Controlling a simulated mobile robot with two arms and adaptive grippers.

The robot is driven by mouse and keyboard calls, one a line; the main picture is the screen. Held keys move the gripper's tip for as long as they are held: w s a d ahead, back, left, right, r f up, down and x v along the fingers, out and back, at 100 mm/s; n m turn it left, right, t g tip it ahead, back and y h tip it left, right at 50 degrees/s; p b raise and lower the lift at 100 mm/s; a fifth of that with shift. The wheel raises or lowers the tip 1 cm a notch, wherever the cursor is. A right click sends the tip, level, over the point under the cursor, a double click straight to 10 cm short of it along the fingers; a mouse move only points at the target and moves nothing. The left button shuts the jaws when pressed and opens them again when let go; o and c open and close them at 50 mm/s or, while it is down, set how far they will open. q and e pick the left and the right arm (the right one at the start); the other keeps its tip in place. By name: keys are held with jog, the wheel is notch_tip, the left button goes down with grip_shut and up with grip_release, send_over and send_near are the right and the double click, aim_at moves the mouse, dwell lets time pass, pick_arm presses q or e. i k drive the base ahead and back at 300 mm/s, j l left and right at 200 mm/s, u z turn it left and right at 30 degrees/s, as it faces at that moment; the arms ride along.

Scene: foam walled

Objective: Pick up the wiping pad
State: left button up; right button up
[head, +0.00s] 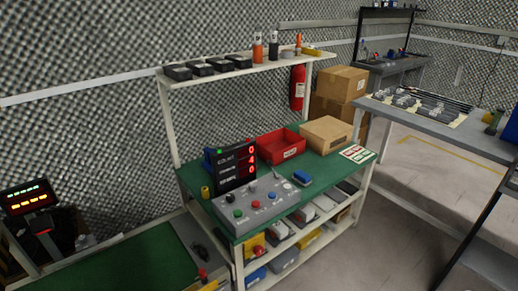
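A small blue pad-like item (302,178), which looks like the wiping pad, lies on the green top of the workbench (328,171). It is near the front edge, to the right of the grey button panel (256,205) and in front of the red bin (281,146). It is too small to make out its details. Neither of my grippers shows in the head view.
A display with red digits (237,167) stands behind the panel. A cardboard box (326,134) and a printed card (357,153) are on the bench's right. A shelf (245,70) spans above. Grey floor (375,232) is clear to the right; another table (425,122) stands beyond.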

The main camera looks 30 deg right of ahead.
aim_at(303, 179)
jog(key=z, duration=1.35)
